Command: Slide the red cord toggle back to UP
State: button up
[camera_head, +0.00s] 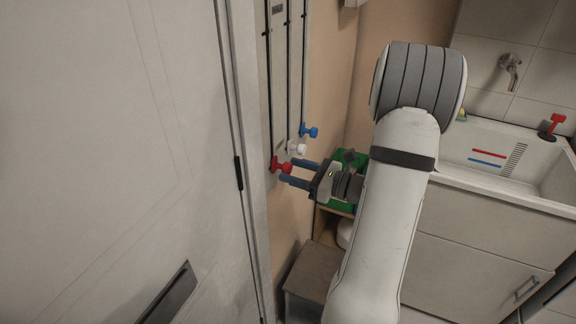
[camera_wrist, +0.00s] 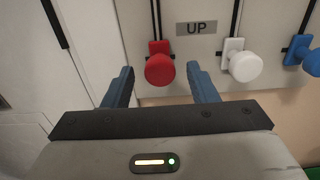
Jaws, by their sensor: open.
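The red cord toggle (camera_head: 280,164) hangs low on its cord track on the wall panel beside the door. In the wrist view its round knob (camera_wrist: 159,70) sits between the two blue fingers of my gripper (camera_wrist: 160,86), a little beyond or level with their tips. My gripper (camera_head: 288,172) is open, one finger on each side of the knob; I cannot tell if either touches it. An UP label (camera_wrist: 197,28) is on the panel to the right of the red toggle. The white toggle (camera_wrist: 242,62) and blue toggle (camera_wrist: 312,62) are further right.
The white toggle (camera_head: 297,147) and blue toggle (camera_head: 309,132) are close beside the red one. A closed door (camera_head: 120,150) fills the left.

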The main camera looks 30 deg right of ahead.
jog(key=shift+x, duration=1.2)
jog(key=shift+f, duration=0.1)
grip_shut()
